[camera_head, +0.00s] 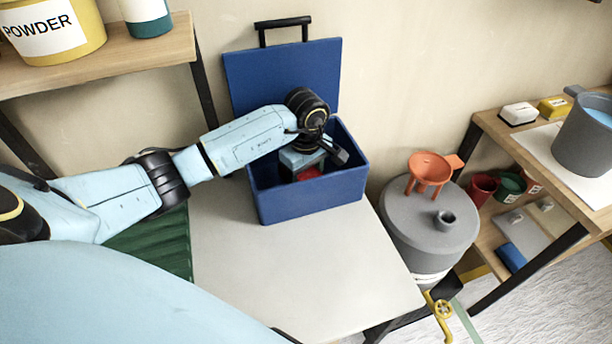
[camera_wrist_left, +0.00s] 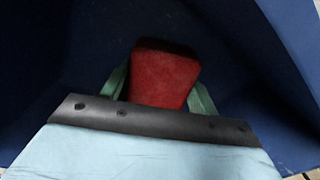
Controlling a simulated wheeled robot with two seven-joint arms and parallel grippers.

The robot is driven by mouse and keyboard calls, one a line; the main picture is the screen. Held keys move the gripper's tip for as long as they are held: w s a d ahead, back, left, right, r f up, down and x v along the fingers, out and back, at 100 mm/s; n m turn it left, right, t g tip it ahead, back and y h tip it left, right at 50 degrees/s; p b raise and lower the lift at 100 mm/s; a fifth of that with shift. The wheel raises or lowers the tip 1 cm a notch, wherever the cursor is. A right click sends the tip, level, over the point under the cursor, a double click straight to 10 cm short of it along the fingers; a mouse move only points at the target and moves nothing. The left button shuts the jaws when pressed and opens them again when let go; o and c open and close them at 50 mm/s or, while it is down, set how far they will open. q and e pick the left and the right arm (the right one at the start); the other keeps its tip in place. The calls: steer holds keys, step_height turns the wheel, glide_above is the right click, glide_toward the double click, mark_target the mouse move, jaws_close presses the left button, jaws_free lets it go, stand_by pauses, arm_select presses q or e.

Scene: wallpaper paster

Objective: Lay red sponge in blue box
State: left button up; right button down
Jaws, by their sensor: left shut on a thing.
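The blue box (camera_head: 312,200) stands on the light table with its lid open and leaning up at the back. My left arm reaches in from the left, and its gripper (camera_head: 304,174) is down inside the box. The red sponge (camera_head: 309,173) shows partly below the gripper, inside the box walls. In the left wrist view the red sponge (camera_wrist_left: 165,75) sits between the two green fingers of my left gripper (camera_wrist_left: 160,92), which is shut on it. Dark blue box walls surround it. I cannot tell whether the sponge touches the box floor. My right gripper is not in view.
The light table (camera_head: 290,270) is clear in front of the box. A grey drum (camera_head: 425,225) with an orange funnel (camera_head: 430,170) stands to the right. A wooden shelf (camera_head: 110,55) with tubs is at the upper left. Another shelf (camera_head: 520,140) is at the right.

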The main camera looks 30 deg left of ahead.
mark_target(306, 173)
arm_select(q)
steer(key=o, duration=0.7)
steer(key=shift+f, duration=0.1)
steer(key=shift+c, duration=0.2)
steer(key=o, duration=0.3)
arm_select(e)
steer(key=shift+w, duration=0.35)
arm_select(q)
steer(key=shift+r, duration=0.3)
step_height(306, 173, up, 5)
steer(key=shift+f+p, duration=0.1)
steer(key=shift+p, duration=0.5)
step_height(306, 173, up, 6)
steer(key=shift+f+p, duration=0.1)
steer(key=shift+p, duration=0.2)
steer(key=shift+r, duration=0.6)
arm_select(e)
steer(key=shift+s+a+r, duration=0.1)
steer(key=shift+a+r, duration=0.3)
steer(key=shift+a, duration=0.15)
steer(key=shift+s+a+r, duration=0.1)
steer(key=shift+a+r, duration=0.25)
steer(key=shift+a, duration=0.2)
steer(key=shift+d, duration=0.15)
